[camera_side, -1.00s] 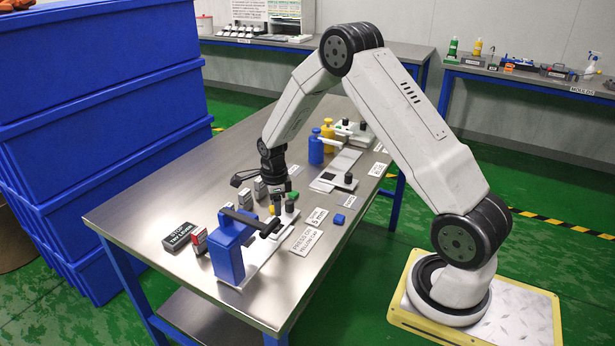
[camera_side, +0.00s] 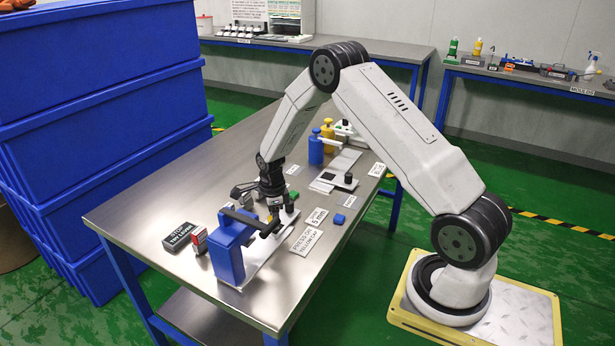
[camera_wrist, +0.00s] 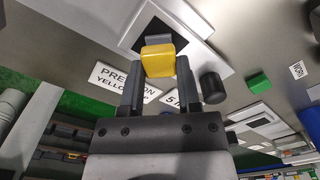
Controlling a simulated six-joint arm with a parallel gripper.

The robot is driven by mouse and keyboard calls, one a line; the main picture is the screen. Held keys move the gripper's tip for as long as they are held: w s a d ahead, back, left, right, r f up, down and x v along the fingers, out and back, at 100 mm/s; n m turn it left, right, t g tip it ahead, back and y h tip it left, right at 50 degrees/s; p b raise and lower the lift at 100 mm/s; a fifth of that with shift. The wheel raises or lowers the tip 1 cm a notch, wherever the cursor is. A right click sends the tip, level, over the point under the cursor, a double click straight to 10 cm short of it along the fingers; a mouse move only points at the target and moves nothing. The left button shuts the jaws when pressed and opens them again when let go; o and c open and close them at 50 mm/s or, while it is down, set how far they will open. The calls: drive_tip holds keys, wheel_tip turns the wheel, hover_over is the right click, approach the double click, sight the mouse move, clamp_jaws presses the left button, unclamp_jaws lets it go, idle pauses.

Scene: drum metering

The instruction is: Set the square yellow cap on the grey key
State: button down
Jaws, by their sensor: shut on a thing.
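My gripper (camera_wrist: 158,88) is shut on the square yellow cap (camera_wrist: 158,61), held between its two fingertips in the wrist view. A small grey block, apparently the grey key (camera_wrist: 158,39), shows just beyond the cap, over a black square on a white plate (camera_wrist: 128,38). The cap hides part of it, and I cannot tell whether they touch. In the side view my gripper (camera_side: 272,200) is low over the bench beside the blue press stand (camera_side: 228,248). The cap and key are too small and covered there to tell apart.
A black cylindrical knob (camera_wrist: 212,87) stands close to the right finger in the wrist view. A green block (camera_wrist: 258,80) lies farther right. The black-armed blue stand is close by in the side view.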

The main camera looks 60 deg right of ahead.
drive_tip(key=shift+f, duration=0.15)
drive_tip(key=shift+c, duration=1.6)
unclamp_jaws()
wheel_tip(320, 180, up, 12)
drive_tip(key=shift+r, duration=0.2)
